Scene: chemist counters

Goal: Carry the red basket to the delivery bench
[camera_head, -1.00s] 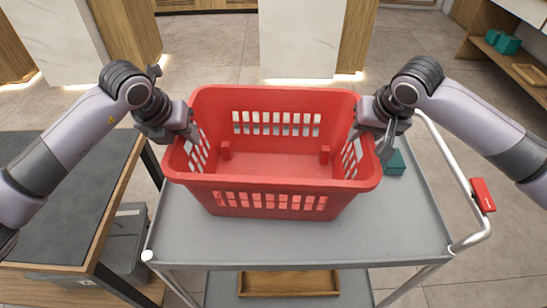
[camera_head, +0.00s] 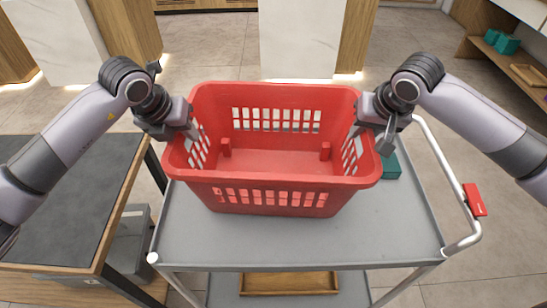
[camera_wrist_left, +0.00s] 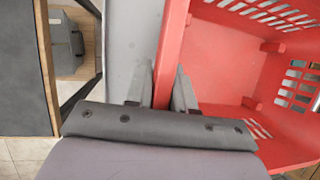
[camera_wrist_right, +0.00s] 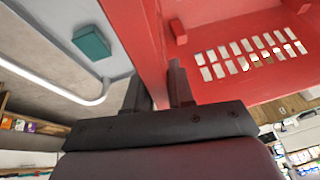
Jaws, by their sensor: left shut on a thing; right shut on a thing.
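The red basket (camera_head: 270,193) is upright over the grey top of a cart (camera_head: 300,243). It looks empty, with slotted walls. My left gripper (camera_head: 188,133) is shut on its left rim; the left wrist view shows the fingers (camera_wrist_left: 158,90) on both sides of the red wall. My right gripper (camera_head: 364,130) is shut on the right rim, with its fingers (camera_wrist_right: 160,85) astride the wall in the right wrist view. A dark-topped wooden bench (camera_head: 65,185) stands at the left; I cannot tell whether it is the delivery bench.
A small teal box (camera_head: 391,166) lies on the cart right of the basket. The cart's rail handle (camera_head: 452,165) has a red piece (camera_head: 475,200). A wooden tray (camera_head: 289,283) is on its lower shelf. A grey bin (camera_head: 128,240) is under the bench. Shelves stand far right.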

